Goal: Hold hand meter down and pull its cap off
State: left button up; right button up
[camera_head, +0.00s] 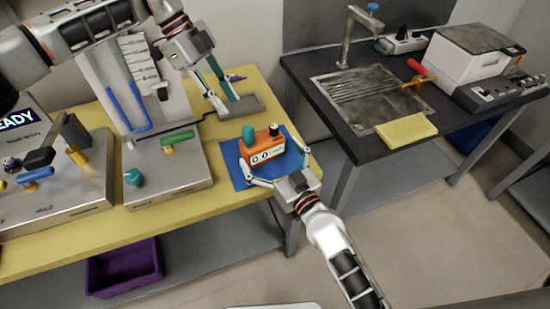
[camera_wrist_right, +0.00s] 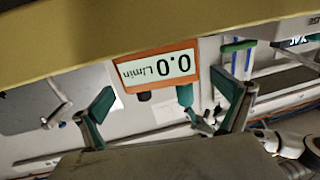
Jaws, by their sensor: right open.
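The hand meter (camera_head: 263,153) is a small orange box with a display reading 0.0 L/min, standing upright on a blue mat (camera_head: 236,172). A teal piece (camera_head: 249,134) and a dark round piece (camera_head: 274,130) stick up from its top; I cannot tell which is the cap. My right gripper (camera_head: 278,166) is open, its fingers spread around the meter. In the right wrist view the meter (camera_wrist_right: 155,68) appears upside down between the teal finger pads, apart from both. My left gripper (camera_head: 228,105) is behind and left of the meter, above the table, apparently open and empty.
A grey panel device with a green handle (camera_head: 177,138) stands left of the mat on the yellow table (camera_head: 110,225). A dark bench (camera_head: 300,75) with a sink stands to the right, across a gap.

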aim_at(262, 141)
jog(key=shift+x, duration=2.4)
jog(key=c, duration=1.7)
